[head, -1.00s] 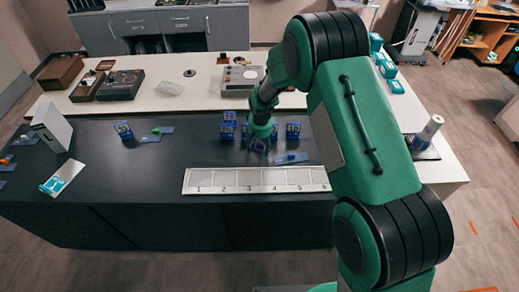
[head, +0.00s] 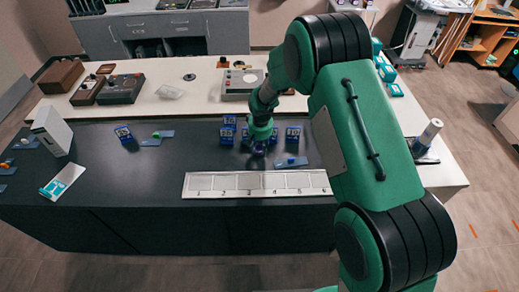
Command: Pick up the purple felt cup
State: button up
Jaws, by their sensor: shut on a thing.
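My gripper (head: 260,143) is at the middle of the dark counter, among several small blue holders. It is shut on a small dark purple thing (head: 258,151), which I take to be the purple felt cup. The fingers and arm hide much of it, and its shape is hard to make out. I cannot tell whether it touches the counter.
Blue holders (head: 293,133) stand close around the gripper. A white strip with numbered squares (head: 256,193) lies in front. A blue card with a small item (head: 290,162) lies right of the gripper.

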notch_tip(320, 180, up, 3)
jog(key=shift+f, duration=0.15)
jog(key=s+d, duration=0.1)
jog(key=s, duration=0.4)
jog(key=s+d+p, duration=0.1)
jog(key=s, duration=0.4)
jog(key=s+d+r+p, duration=0.1)
jog(key=s, duration=0.4)
jog(key=shift+s+d, duration=0.25)
jog(key=shift+d, duration=0.15)
